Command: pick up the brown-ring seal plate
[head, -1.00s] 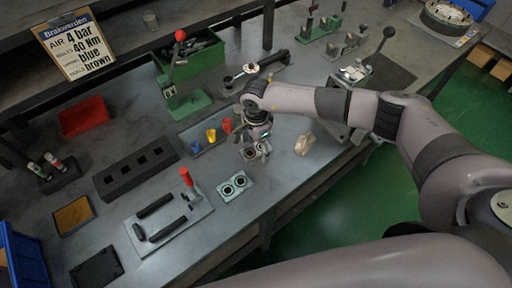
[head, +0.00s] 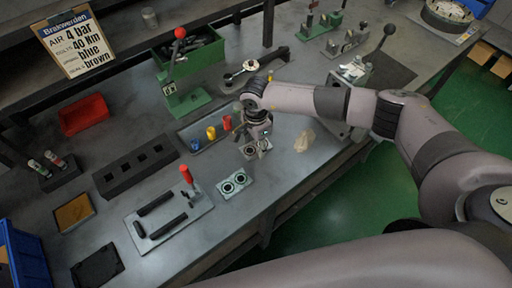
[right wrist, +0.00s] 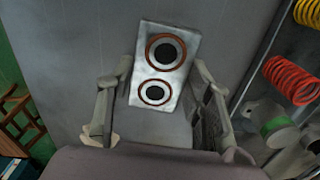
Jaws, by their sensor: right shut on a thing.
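The brown-ring seal plate (right wrist: 165,64) is a pale metal plate with two dark holes, each ringed in brown. In the right wrist view it is between the fingers of my right gripper (right wrist: 163,70), which is shut on it. In the head view my right gripper (head: 256,148) points down over the bench, and the plate (head: 249,151) is small and partly hidden by the fingers. I cannot tell whether it is clear of the bench. A second plate with two dark rings (head: 235,182) lies nearer the front edge. My left gripper is out of view.
A tray with blue, yellow and red parts (head: 195,145) lies just left of the gripper. A red-handled clamp fixture (head: 168,215) stands front left. A beige lump (head: 305,140) lies to the right. A sign (head: 76,44) reads "seals: brown".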

